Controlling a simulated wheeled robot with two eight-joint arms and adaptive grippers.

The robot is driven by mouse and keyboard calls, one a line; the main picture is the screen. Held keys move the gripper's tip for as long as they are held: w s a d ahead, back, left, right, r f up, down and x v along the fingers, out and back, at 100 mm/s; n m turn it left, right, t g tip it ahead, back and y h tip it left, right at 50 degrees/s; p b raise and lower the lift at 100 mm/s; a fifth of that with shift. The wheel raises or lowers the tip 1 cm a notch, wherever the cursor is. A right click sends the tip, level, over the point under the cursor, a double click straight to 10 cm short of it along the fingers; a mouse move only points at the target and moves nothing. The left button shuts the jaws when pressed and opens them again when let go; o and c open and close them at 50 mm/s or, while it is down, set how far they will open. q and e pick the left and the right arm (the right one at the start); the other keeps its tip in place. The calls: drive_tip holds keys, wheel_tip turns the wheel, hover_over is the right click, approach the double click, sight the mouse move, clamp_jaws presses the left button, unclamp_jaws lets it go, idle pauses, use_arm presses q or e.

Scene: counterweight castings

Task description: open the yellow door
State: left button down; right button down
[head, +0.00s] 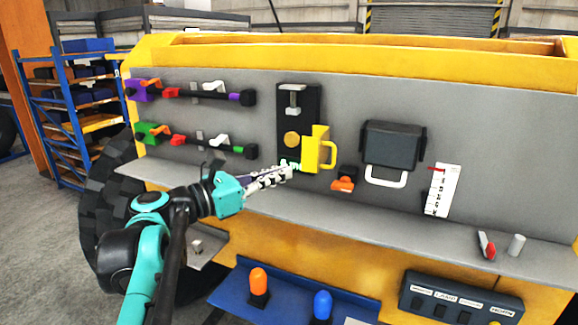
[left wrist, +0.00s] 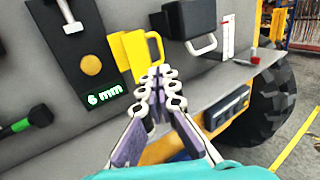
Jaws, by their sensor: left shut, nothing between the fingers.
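The yellow door (head: 312,152) is a small yellow plate with a loop handle (head: 330,150), mounted at the lower right of a black upright panel (head: 285,105). In the left wrist view the yellow door (left wrist: 125,55) and its handle (left wrist: 154,50) stand just beyond the fingertips. My left gripper (head: 288,172) is shut and empty, just below and left of the door in the head view. In the left wrist view the gripper (left wrist: 160,75) overlaps the door's lower edge; I cannot tell whether they touch. My right gripper is not in view.
The black panel carries a gold disc (head: 292,139) and a green "6 mm" readout (left wrist: 106,97). Right of the door are an orange-black part (head: 343,180) and a dark box with a white handle (head: 386,178). Coloured bars (head: 205,92) are at left. A grey ledge (head: 400,222) runs below.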

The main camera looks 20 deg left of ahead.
sight(323, 149)
use_arm(q)
drive_tip(key=p+x, duration=0.2)
drive_tip(key=x, duration=0.9)
drive_tip(key=shift+w+d, duration=0.25)
drive_tip(key=shift+w, duration=0.1)
drive_tip(key=w+d, duration=0.1)
drive_tip(key=d, duration=0.1)
drive_tip(key=shift+w+d, duration=0.35)
drive_tip(key=shift+w, duration=0.05)
drive_tip(key=shift+s+a, duration=0.1)
drive_tip(key=shift+s, duration=0.1)
